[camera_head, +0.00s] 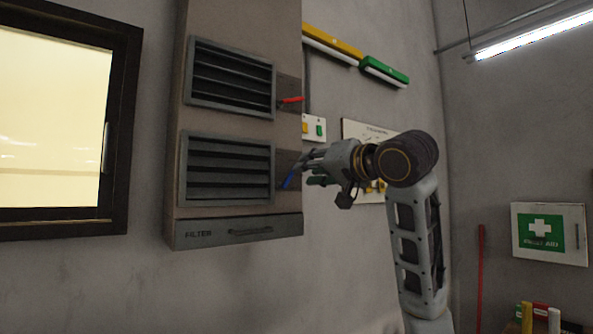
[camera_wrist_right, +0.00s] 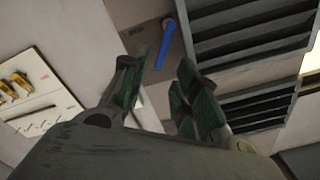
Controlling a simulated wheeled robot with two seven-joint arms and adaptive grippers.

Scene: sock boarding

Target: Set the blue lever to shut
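The blue lever (camera_head: 289,179) is at the right side of the lower louvred vent (camera_head: 228,170) on the wall cabinet. It slants, with its lower end down and to the left in the head view. My right gripper (camera_head: 310,168) is close to it on the right. In the right wrist view, the blue lever (camera_wrist_right: 165,42) runs from its pivot down toward the space between my right fingertips (camera_wrist_right: 157,68). The fingers are apart with a clear gap. I cannot tell whether they touch the lever. My left gripper is not in view.
A red lever (camera_head: 292,100) points right beside the upper vent (camera_head: 232,76). A filter drawer (camera_head: 240,231) with a handle is below. A switch plate (camera_head: 314,128) and a tool board (camera_head: 357,130) are on the wall behind my right arm. A lit window (camera_head: 52,120) is at left.

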